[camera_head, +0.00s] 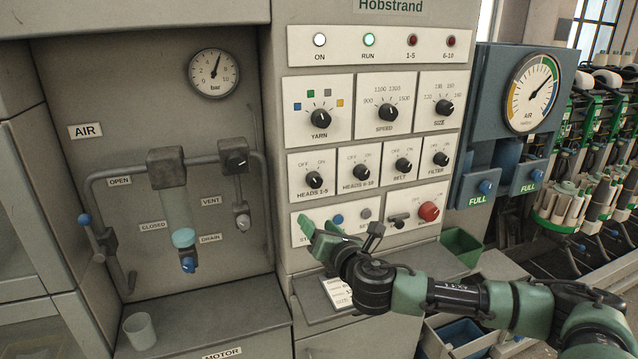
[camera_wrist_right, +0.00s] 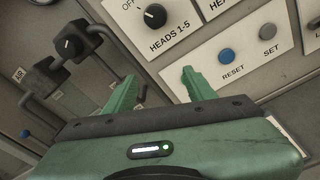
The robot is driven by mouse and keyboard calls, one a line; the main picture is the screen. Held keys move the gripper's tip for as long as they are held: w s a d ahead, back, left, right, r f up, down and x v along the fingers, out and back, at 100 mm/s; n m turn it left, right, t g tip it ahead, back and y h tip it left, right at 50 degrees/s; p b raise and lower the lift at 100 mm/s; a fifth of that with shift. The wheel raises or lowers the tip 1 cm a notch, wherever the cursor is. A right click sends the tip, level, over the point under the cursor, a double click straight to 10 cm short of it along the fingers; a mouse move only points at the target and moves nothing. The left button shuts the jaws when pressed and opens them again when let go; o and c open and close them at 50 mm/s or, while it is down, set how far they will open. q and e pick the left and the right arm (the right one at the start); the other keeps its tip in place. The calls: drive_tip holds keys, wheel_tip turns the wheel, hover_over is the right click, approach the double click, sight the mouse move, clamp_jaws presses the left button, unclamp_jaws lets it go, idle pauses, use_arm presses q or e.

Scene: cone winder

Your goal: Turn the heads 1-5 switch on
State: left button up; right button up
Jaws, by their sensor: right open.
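The heads 1-5 switch (camera_head: 314,180) is a black rotary knob on a white plate marked OFF and ON. In the right wrist view the knob (camera_wrist_right: 154,16) sits at the top, and its white mark seems to point towards OFF. My right gripper (camera_head: 319,226) is below the knob, in front of the plate with the buttons, and covers part of that plate. Its two green fingers (camera_wrist_right: 160,76) are apart, with nothing between them, and clear of the knob. My left gripper is not in view.
The heads 6-10 switch (camera_head: 359,172) is just right of it. The blue reset button (camera_wrist_right: 226,56) and grey set button (camera_wrist_right: 270,31) are close to the fingers. A red knob (camera_head: 428,211) is further right. Air pipes (camera_head: 262,200) stand out at the left.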

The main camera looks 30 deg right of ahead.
sight(317, 182)
drive_tip(key=d+r+n+t, duration=0.1)
drive_tip(key=d+r+n, duration=0.25)
drive_tip(key=r, duration=0.25)
drive_tip(key=w+p, duration=0.1)
drive_tip(key=w, duration=0.1)
drive_tip(key=w+d+p, duration=0.1)
drive_tip(key=w, duration=0.4)
drive_tip(key=shift+w+d+f+p, duration=0.1)
drive_tip(key=shift+w+d+p, duration=0.15)
drive_tip(key=shift+d+p, duration=0.15)
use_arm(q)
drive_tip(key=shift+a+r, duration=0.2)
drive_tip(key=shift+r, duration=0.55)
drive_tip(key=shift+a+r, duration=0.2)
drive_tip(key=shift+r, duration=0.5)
use_arm(e)
drive_tip(key=shift+w+f, duration=0.1)
drive_tip(key=shift+w, duration=0.35)
clamp_jaws()
